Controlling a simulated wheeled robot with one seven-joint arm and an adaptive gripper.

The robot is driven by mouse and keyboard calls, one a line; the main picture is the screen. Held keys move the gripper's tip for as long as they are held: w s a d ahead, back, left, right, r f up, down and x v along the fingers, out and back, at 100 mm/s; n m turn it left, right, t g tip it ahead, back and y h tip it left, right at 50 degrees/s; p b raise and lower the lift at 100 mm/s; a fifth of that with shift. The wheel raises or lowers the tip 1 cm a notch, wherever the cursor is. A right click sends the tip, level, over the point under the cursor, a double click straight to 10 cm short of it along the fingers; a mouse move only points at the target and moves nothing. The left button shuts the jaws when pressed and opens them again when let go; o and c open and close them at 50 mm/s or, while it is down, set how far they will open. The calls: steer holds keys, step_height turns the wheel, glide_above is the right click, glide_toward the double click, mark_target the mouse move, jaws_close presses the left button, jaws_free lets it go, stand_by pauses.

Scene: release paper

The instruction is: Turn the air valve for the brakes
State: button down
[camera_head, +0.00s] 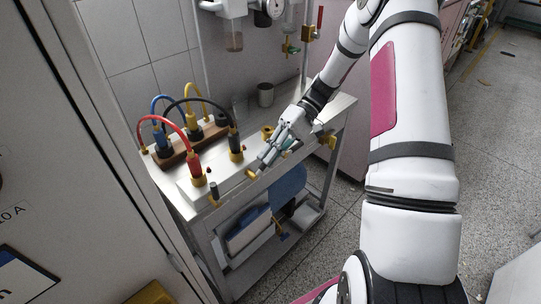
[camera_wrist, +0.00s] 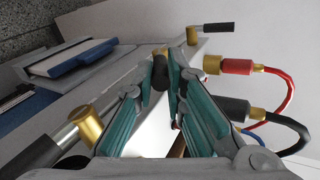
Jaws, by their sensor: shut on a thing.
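Several valves with brass bodies and dark handles sit along the front edge of a metal cart top (camera_head: 212,207). The left valve (camera_head: 213,192) also shows at the top of the wrist view (camera_wrist: 215,31). The middle valve (camera_head: 250,174) is at my gripper's tips. The right valve (camera_head: 328,142) shows large at lower left in the wrist view (camera_wrist: 86,127). My gripper (camera_head: 260,167) reaches down from the right. In the wrist view its teal-padded fingers (camera_wrist: 165,72) are closed on the middle valve's dark handle, mostly hidden between them. No label tells which valve serves the brakes.
Red (camera_head: 176,119), black, blue and yellow hoses loop over the cart top behind the valves. A grey cup (camera_head: 265,94) stands at the back. A blue-and-white case (camera_head: 247,232) lies on the lower shelf. A cabinet (camera_head: 70,150) stands close at left.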

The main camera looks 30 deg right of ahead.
steer(key=shift+w, duration=0.1)
steer(key=c, duration=1.6)
jaws_free()
steer(key=v, duration=1.2)
steer(key=shift+f, duration=0.1)
